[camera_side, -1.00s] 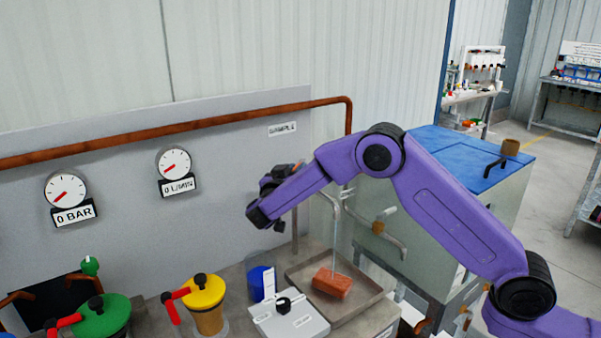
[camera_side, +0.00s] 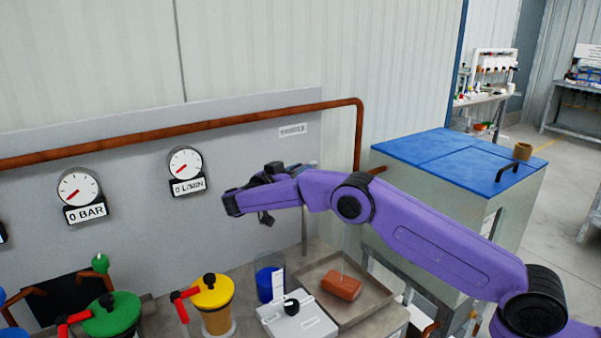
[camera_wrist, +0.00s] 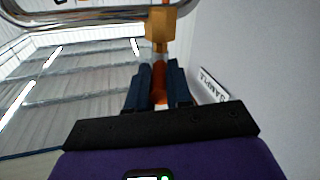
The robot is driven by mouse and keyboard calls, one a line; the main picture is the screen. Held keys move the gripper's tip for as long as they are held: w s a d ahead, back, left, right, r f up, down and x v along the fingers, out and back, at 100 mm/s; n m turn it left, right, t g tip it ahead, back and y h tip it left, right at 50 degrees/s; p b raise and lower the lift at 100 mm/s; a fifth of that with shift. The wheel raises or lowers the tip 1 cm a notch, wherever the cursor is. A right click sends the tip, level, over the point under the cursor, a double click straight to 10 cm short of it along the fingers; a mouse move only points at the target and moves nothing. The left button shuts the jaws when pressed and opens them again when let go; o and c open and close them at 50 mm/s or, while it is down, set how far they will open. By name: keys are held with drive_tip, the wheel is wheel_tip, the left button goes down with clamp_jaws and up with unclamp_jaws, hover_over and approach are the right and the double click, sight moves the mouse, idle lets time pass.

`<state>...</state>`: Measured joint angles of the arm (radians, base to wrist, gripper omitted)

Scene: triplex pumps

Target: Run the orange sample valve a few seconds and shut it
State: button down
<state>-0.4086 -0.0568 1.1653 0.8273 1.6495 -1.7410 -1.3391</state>
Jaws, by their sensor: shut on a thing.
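In the wrist view my gripper (camera_wrist: 157,88) is shut on the orange handle (camera_wrist: 159,78) of the sample valve, with a dark blue finger on each side. The handle leads up to a brass valve body (camera_wrist: 160,24). The SAMPLE sign (camera_wrist: 212,85) is on the wall to the right. In the side view my gripper (camera_side: 303,167) is at the panel, below the SAMPLE sign (camera_side: 293,130); my arm hides the valve and much of its pipe. A faint thin line shows below my arm, above the tray; I cannot tell whether liquid is running.
A metal tray (camera_side: 376,294) holds an orange-brown block (camera_side: 342,286). Beside it are a blue-filled container (camera_side: 270,284) and a grey switch box (camera_side: 308,322). Yellow (camera_side: 212,294) and green (camera_side: 112,315) pumps with red handles stand left. A blue-lidded tank (camera_side: 440,155) stands right.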

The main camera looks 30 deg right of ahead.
drive_tip(key=shift+r+g, duration=0.1)
drive_tip(key=shift+g, duration=0.2)
idle(0.4)
drive_tip(key=c, duration=1)
unclamp_jaws()
drive_tip(key=shift+c, duration=0.2)
drive_tip(key=v, duration=0.7)
drive_tip(key=shift+a, duration=0.2)
